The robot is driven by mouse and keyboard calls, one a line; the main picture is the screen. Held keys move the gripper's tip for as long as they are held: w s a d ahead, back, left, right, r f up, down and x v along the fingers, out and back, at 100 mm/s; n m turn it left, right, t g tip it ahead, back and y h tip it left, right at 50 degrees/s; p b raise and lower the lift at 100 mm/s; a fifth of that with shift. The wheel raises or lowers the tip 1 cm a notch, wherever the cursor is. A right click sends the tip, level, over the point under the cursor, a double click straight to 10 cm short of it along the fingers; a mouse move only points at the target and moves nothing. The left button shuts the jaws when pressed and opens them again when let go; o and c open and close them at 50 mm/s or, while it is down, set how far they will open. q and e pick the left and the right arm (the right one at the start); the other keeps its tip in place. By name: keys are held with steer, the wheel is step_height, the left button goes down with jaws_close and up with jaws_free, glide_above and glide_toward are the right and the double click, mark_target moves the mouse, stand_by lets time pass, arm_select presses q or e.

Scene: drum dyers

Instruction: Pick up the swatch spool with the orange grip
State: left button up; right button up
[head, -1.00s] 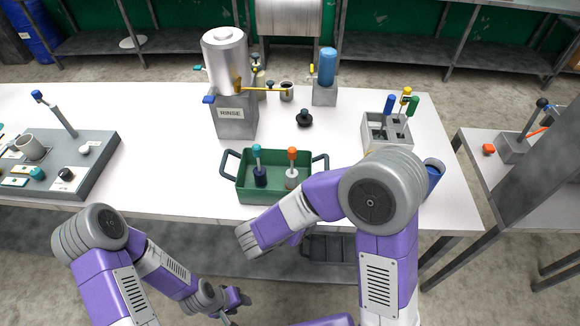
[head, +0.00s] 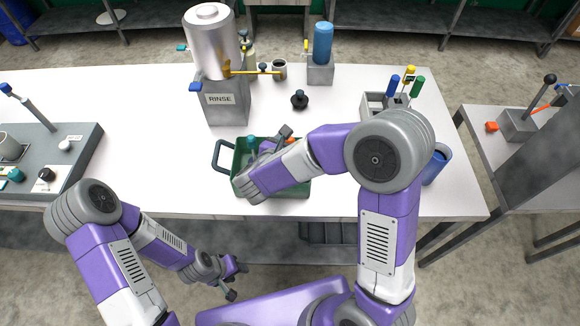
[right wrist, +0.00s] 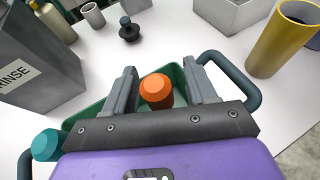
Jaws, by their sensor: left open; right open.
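The swatch spool with the orange grip (right wrist: 157,90) stands in the green tray (right wrist: 92,112), seen from above in the right wrist view. My right gripper (right wrist: 161,75) is open, with one finger on each side of the orange grip and visible gaps beside it. The spool's lower part is hidden there. My left gripper (head: 232,278) is open and empty, low in front of the table.
The RINSE dispenser (head: 222,100) stands behind the tray. A black knob (head: 299,100) and a blue cylinder on a stand (head: 322,45) are further back. A grey holder with coloured handles (head: 374,104) and a blue cup (head: 436,167) stand right. White tabletop (head: 150,150) is clear left of the tray.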

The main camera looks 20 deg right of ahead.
steer(key=shift+w, duration=0.1)
steer(key=c, duration=1)
